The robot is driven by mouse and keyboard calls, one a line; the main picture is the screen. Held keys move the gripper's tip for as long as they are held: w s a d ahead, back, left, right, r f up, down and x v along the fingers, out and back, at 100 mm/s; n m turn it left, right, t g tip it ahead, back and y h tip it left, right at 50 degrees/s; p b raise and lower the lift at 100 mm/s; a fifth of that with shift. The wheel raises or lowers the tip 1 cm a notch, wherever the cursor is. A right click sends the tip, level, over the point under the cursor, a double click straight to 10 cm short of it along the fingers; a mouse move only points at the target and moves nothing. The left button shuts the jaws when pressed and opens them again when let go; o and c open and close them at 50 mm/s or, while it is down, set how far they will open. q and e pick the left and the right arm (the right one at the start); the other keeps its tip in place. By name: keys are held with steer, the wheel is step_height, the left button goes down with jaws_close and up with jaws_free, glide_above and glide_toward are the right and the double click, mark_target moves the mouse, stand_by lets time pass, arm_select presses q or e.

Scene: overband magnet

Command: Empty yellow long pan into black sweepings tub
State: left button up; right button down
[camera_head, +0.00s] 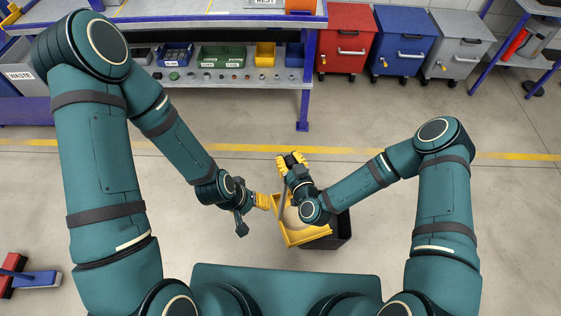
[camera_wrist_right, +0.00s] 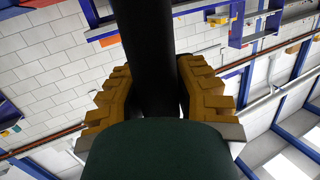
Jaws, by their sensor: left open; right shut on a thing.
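The yellow long pan (camera_head: 312,236) is over the left part of the black sweepings tub (camera_head: 343,232), partly covered by my right wrist. A pale tan patch shows inside the pan; I cannot tell how much it is. My right gripper (camera_head: 291,160) is above the pan, its yellow fingers pointing to the back. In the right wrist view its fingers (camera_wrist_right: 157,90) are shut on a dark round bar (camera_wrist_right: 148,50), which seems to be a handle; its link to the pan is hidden. My left gripper (camera_head: 263,201) is open beside the pan's left edge; contact is unclear.
A workbench (camera_head: 235,88) with small bins stands at the back left. Red (camera_head: 346,42), blue (camera_head: 403,42) and grey (camera_head: 457,45) wheeled cabinets stand at the back. A red and blue object (camera_head: 30,278) lies at lower left. Floor around the tub is clear.

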arm_select(q)
step_height(320, 180, down, 14)
steer(key=s+b, duration=0.1)
steer(key=b, duration=1.3)
steer(key=shift+d, duration=0.15)
arm_select(e)
steer(key=w+d+f+m, duration=0.1)
steer(key=w+d, duration=0.4)
steer(key=d, duration=0.6)
steer(key=w+d+f+m, duration=0.1)
steer(key=w+d+m, duration=0.2)
steer(key=d, duration=0.9)
steer(key=w+d+f+m+y, duration=0.1)
steer(key=w+d+m, duration=0.1)
steer(key=w+d, duration=0.6)
steer(key=shift+w+d+m, duration=0.3)
steer(key=shift+d+m, duration=0.1)
steer(key=shift+d, duration=1.55)
steer(key=shift+f, duration=0.1)
